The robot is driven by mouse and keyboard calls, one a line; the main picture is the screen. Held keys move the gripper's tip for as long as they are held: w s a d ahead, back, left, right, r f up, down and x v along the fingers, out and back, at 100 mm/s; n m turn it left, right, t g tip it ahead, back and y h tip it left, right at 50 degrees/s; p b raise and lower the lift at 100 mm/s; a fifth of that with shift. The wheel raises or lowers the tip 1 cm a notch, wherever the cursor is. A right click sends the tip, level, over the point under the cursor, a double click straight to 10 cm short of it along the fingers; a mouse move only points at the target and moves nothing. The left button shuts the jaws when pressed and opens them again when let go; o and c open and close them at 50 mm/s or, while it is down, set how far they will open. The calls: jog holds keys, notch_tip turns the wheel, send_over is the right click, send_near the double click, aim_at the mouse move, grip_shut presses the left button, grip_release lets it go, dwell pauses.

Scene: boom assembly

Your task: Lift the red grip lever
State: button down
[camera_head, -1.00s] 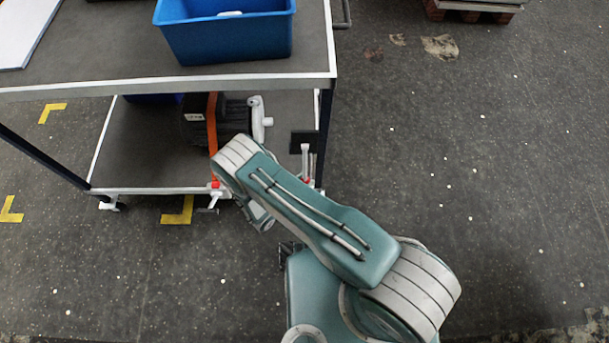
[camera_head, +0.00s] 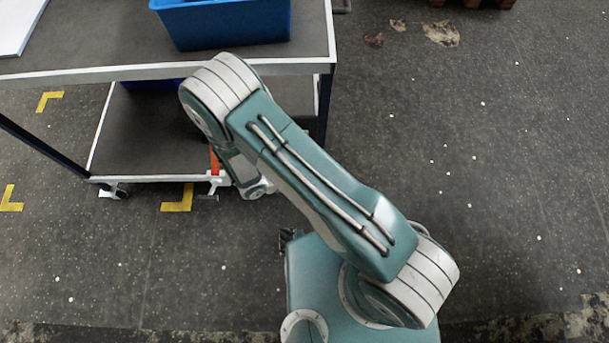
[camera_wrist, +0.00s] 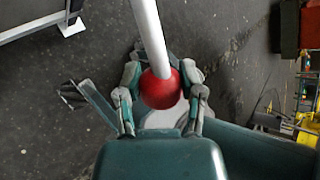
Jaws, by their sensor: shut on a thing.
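The red ball knob of the grip lever (camera_wrist: 161,90) sits at the end of a straight white rod (camera_wrist: 148,35) in the wrist view. My gripper (camera_wrist: 163,97) is shut on the knob, with one finger on each side of it. The rod runs up and slightly left, out of the picture. Where it joins the cart is not shown there. In the head view my arm hides the gripper and most of the lever region at the cart's lower front edge.
The cart has a grey top shelf (camera_head: 100,48) bearing a blue bin (camera_head: 225,25), and a lower shelf (camera_head: 140,130). A dark cart leg stands right of my arm. Yellow floor marks (camera_head: 178,198) lie in front.

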jog(key=shift+r, duration=0.95)
jog(key=shift+c, duration=1)
grip_release()
jog(key=shift+s, duration=0.1)
jog(key=v, duration=1.2)
jog(key=shift+a, duration=0.1)
